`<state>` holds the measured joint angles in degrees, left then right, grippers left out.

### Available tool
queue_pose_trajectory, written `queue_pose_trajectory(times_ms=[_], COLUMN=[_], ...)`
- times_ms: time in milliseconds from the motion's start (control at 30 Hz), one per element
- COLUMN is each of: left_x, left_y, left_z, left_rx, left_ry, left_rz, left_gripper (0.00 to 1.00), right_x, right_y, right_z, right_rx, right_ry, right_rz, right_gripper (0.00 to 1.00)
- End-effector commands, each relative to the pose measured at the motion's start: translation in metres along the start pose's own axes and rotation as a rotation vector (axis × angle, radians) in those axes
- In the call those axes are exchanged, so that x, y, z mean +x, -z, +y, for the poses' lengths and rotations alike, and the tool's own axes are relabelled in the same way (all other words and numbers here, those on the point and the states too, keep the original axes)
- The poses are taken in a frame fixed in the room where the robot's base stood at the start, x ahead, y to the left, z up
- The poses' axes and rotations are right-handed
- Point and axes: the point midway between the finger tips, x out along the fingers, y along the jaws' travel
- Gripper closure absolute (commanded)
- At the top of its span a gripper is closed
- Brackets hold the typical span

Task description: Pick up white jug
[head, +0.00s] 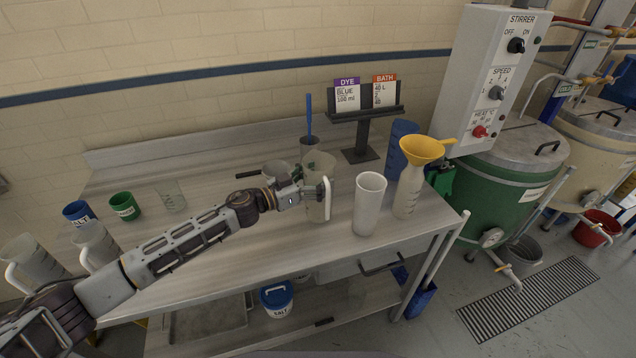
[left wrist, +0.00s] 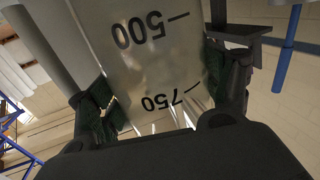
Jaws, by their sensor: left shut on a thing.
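A translucent, greyish-white measuring jug (head: 318,207) with a white handle is upright over the middle of the steel table. My left gripper (head: 309,193) is shut on its side. In the left wrist view the jug's wall (left wrist: 150,65), marked 500 and 750 upside down, sits between the two dark fingers of my left gripper (left wrist: 162,95). I cannot tell whether its base touches the table. A plain white, open-topped vessel (head: 369,205) stands just to the right, apart from the gripper; no handle shows on it. My right gripper is not in view.
A bottle with a yellow funnel (head: 410,185) and a blue vessel (head: 398,150) stand to the right. A card stand (head: 362,140), a small pan (head: 278,171) and a cup with a blue rod (head: 309,118) are behind.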

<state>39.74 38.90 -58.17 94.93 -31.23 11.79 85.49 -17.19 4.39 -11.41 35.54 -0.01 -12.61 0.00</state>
Motion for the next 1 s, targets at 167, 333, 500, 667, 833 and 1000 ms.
queue_pose_trajectory(times_ms=[167,333,500,667,833,1000], left_x=[0.000,0.000,0.000,0.000,0.000,0.000], left_y=[0.009,0.025,0.044,0.063,0.080,0.092], left_z=[0.000,0.000,0.000,0.001,0.002,0.002], left_rx=[0.003,0.003,0.004,0.004,0.003,0.002], left_ry=[0.000,0.000,0.001,-0.001,0.000,0.000], left_rz=[0.001,0.001,0.001,0.001,0.002,0.001], left_gripper=[0.59,0.59,0.59,0.59,0.59,0.59], right_x=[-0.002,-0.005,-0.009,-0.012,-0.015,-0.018], right_y=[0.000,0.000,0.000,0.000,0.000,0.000], right_z=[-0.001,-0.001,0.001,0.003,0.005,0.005], right_rx=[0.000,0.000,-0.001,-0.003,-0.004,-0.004], right_ry=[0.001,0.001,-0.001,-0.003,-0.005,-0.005], right_rz=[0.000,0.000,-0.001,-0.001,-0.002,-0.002], right_gripper=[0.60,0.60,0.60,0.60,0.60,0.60])
